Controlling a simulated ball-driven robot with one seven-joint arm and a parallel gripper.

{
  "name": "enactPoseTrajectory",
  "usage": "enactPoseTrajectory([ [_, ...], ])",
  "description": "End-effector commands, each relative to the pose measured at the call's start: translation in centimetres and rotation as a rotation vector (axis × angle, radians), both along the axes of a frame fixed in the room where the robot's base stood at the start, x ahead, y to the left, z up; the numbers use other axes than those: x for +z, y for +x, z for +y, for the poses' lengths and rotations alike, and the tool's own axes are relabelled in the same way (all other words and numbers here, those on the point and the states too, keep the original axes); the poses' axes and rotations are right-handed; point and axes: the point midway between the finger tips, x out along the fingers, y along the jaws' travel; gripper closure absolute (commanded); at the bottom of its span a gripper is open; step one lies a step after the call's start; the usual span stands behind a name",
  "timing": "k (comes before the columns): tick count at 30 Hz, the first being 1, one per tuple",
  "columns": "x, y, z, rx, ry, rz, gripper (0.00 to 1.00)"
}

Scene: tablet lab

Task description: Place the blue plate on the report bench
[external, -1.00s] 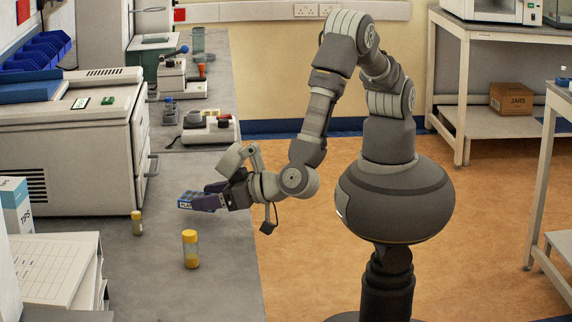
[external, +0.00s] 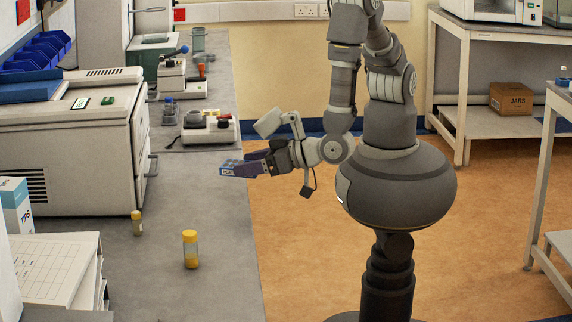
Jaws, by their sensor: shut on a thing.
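The blue plate (external: 229,168) is a small flat blue piece with a white label on its front edge. My gripper (external: 245,166) is shut on it and holds it in the air near the right edge of the grey bench (external: 215,290). The gripper's dark fingers hide part of the plate. I cannot tell which surface in view is the report bench.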

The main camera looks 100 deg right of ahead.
Motion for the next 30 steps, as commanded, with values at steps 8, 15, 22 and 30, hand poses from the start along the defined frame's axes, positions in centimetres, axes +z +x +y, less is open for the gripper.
enactPoseTrajectory([
  [8,4.8,9.1,-12.0,0.033,0.001,-0.005,0.69],
  [15,7.2,10.7,-19.8,0.064,0.000,-0.002,0.69],
  [22,7.6,10.7,-21.2,0.073,0.001,0.000,0.69],
  [30,7.0,10.7,-18.6,0.077,-0.001,0.002,0.69],
])
